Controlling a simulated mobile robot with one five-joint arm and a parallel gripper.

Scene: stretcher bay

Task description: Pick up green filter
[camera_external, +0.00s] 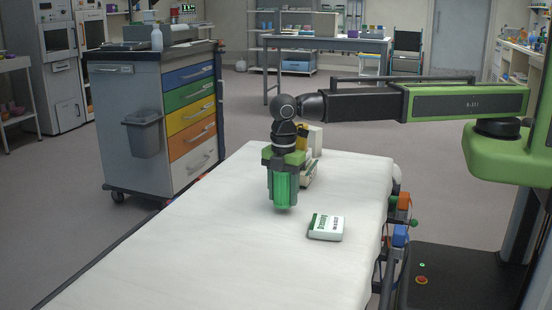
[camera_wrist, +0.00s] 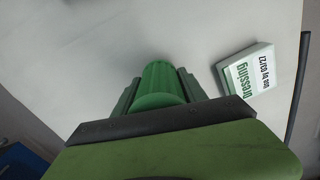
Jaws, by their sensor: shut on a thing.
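The green filter (camera_external: 282,187) is a ribbed green cylinder held upright between the fingers of my gripper (camera_external: 283,182). It is over the white stretcher top (camera_external: 190,240); I cannot tell whether its lower end touches the surface. In the wrist view the green filter (camera_wrist: 158,84) sits between the two dark green fingers of my gripper (camera_wrist: 157,92), which are shut on it.
A white and green dressing box (camera_external: 326,227) lies to the right of the filter; it also shows in the wrist view (camera_wrist: 246,71). A pale device (camera_external: 309,172) stands right behind my gripper. The stretcher's near left part is clear. A drawer cart (camera_external: 160,120) stands to the left.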

